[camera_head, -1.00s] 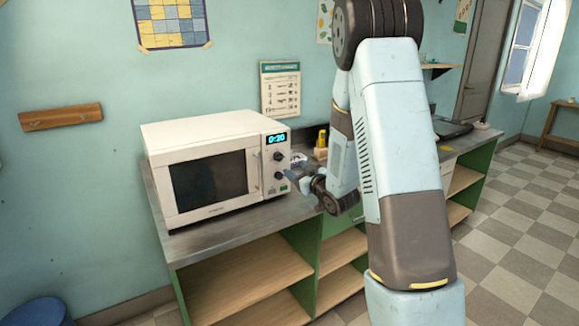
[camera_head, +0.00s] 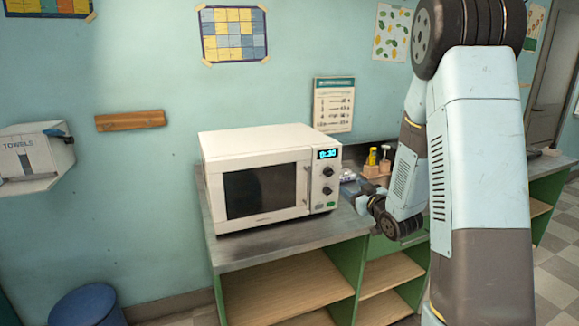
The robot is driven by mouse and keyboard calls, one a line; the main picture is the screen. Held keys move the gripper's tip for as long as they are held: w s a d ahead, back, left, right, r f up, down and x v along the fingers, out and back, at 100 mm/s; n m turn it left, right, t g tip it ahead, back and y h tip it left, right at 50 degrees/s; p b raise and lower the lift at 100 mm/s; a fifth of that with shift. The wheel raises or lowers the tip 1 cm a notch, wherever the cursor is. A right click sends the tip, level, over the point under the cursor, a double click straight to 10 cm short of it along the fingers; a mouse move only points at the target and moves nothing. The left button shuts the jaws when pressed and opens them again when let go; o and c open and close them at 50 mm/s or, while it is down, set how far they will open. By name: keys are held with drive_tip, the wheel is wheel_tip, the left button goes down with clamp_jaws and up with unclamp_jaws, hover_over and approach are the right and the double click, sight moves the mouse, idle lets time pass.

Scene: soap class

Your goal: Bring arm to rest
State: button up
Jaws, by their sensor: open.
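My arm stands large at the right of the view and folds down toward the counter. My gripper (camera_head: 352,190) is small and partly seen, just right of the white microwave (camera_head: 258,185), over the grey counter (camera_head: 290,246). It is open, and I see nothing held in it. I cannot tell whether it touches anything. The microwave's door is shut and its display is lit.
Behind my gripper, a wooden holder (camera_head: 370,171) with a yellow bottle (camera_head: 372,156) stands on the counter. Open shelves (camera_head: 285,287) lie below. A towel dispenser (camera_head: 35,155) hangs at left above a blue bin (camera_head: 87,305). The left floor strip is mostly clear.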

drive_tip(key=s+d+r+m+g+h, duration=0.2)
drive_tip(key=s+r+m+g+h, duration=0.25)
drive_tip(key=s+r, duration=0.7)
drive_tip(key=s+a+r+g, duration=0.1)
drive_tip(key=s+a+g, duration=0.1)
drive_tip(key=s, duration=1)
drive_tip(key=s+a+r+m+g, duration=0.1)
drive_tip(key=s+g, duration=0.3)
drive_tip(key=s, duration=0.9)
drive_tip(key=shift+a+r+g, duration=0.35)
drive_tip(key=shift+a+r, duration=0.1)
drive_tip(key=shift+a, duration=0.45)
